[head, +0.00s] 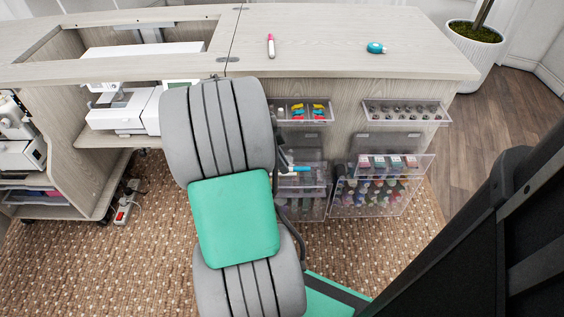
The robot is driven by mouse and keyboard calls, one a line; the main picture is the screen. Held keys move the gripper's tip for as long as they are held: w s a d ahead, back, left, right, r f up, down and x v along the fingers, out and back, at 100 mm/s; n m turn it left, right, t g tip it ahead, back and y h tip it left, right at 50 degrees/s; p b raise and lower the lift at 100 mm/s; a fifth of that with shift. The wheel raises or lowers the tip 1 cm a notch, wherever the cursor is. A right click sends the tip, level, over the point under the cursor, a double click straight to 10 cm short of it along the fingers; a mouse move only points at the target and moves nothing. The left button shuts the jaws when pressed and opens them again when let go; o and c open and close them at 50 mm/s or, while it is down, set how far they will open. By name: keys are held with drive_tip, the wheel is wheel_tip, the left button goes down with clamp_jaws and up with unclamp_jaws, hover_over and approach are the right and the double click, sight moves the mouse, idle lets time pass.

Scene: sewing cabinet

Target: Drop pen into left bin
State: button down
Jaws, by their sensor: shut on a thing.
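A white pen with a blue cap (300,168) shows just right of my arm, lying roughly level in front of the cabinet's left column of clear bins. My gripper (283,165) is shut on this pen, and my grey and green arm hides most of the gripper. The lower left clear bin (316,183) is behind and around the pen in the picture. I cannot tell whether the pen is over the bin's opening or in front of it. The upper left bin (304,122) holds small coloured items.
A pink-capped pen (270,46) and a teal round item (376,48) lie on the cabinet top (330,38). Right-hand bins hold bobbins (405,112) and thread spools (375,195). A sewing machine (130,108) is at left. A potted plant (473,55) stands at right.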

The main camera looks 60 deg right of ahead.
drive_tip(key=c, duration=1.4)
unclamp_jaws()
drive_tip(key=p+v, duration=0.3)
drive_tip(key=v, duration=0.5)
